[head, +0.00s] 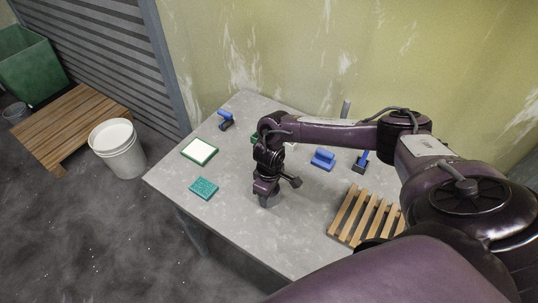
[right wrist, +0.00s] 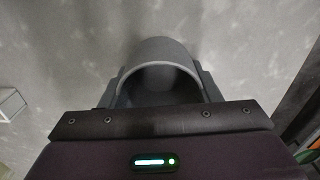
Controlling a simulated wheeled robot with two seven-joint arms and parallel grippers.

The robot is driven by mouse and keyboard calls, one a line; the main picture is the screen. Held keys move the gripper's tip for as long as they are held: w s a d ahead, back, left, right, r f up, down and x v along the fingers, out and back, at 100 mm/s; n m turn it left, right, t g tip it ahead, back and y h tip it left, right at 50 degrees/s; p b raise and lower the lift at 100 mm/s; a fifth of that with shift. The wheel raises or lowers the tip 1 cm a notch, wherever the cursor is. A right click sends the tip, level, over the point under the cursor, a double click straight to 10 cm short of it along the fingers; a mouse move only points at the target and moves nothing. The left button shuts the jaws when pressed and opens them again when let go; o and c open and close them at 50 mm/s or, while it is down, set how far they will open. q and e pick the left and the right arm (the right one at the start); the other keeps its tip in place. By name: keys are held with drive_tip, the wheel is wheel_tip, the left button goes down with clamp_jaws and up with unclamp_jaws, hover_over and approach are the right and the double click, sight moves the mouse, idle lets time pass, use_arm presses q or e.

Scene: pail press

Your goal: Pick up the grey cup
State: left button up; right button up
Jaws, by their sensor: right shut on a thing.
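The grey cup (right wrist: 156,48) shows in the right wrist view as a rounded grey rim with a dark hollow, between the two fingers of my right gripper (right wrist: 160,88). The right gripper is shut on it. In the head view my right gripper (head: 267,190) points down over the grey table, and a small grey part of the cup (head: 268,202) shows beneath it. Most of the cup is hidden there by the gripper. I cannot tell whether its base touches the table. My left gripper is not in view.
On the table (head: 240,220) lie a teal sponge (head: 203,188), a green-edged white pad (head: 199,151), blue-handled tools (head: 226,121), a blue block (head: 323,159) and a wooden slatted rack (head: 350,214).

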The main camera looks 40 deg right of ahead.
drive_tip(key=shift+r, duration=0.55)
wheel_tip(320, 180, up, 19)
drive_tip(key=p, duration=0.3)
